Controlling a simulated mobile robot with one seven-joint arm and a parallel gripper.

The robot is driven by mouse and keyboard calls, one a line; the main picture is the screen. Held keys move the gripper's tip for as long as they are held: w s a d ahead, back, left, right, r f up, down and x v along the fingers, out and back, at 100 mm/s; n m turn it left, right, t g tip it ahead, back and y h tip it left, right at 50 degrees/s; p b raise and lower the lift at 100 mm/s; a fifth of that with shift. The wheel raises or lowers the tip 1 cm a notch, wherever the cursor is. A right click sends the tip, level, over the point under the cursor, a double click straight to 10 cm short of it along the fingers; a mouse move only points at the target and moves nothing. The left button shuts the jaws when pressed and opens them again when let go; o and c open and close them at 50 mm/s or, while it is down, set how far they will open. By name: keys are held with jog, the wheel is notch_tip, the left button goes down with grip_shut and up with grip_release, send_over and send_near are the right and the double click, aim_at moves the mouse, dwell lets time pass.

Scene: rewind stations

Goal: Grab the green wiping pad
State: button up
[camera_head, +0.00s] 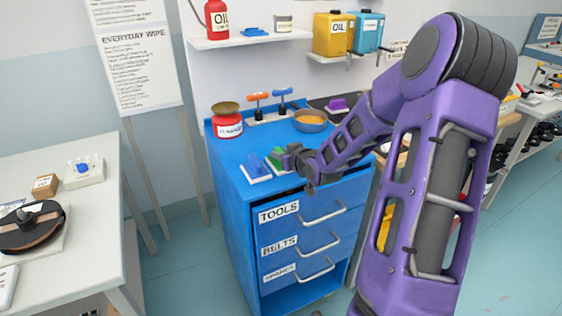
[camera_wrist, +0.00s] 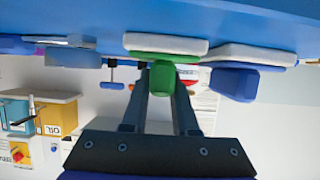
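The green wiping pad (camera_head: 275,157) sits at the front of the blue cabinet's top, largely hidden by my gripper (camera_head: 291,160) in the head view. In the wrist view, which is upside down, the pad (camera_wrist: 163,44) lies flat against a white base and its green handle points towards me. My gripper (camera_wrist: 162,82) has its two fingers on either side of this handle. The handle about fills the space between the fingertips. I cannot tell whether the fingers press on it or stand just clear.
A blue pad (camera_head: 254,167) on a white base is close to the left of the green one. A side table (camera_head: 100,222) stands left.

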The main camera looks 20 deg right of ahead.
grip_shut()
